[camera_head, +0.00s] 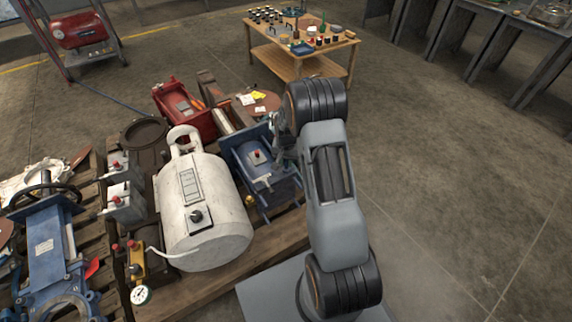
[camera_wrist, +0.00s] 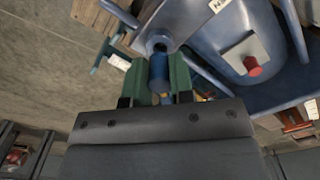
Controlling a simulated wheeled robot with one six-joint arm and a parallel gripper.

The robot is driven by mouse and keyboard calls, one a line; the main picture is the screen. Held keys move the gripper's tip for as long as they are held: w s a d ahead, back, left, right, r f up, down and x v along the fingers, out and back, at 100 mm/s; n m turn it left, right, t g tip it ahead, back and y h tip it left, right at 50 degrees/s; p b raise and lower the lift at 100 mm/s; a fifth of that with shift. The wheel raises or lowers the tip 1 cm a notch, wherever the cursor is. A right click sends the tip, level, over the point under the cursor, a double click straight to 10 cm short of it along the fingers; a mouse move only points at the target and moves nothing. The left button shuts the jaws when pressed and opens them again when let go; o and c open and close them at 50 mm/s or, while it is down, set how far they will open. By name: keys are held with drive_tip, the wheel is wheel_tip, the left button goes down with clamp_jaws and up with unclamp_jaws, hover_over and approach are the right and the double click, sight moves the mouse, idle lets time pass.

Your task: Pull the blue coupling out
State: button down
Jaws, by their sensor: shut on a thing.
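The blue coupling (camera_wrist: 158,70) is a short blue cylinder in the wrist view, between the green fingers of my gripper (camera_wrist: 158,78). My gripper is shut on it. Its far end meets a grey metal bracket with a round dark opening (camera_wrist: 160,44); I cannot tell how deep it sits. The blue machine (camera_wrist: 228,38) with a red button is just to the right. In the head view this blue machine (camera_head: 258,168) stands at the pallet's right edge, with my arm beside it. The coupling is not clear in the head view.
A white tank (camera_head: 205,222) stands left of the blue machine on the wooden pallet (camera_head: 182,301). A red machine (camera_head: 183,108) is behind it. A wooden table (camera_head: 300,62) with small items stands at the back. The floor on the right is clear.

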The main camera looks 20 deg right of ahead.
drive_tip(key=shift+r+p, duration=1.4)
drive_tip(key=shift+r, duration=0.65)
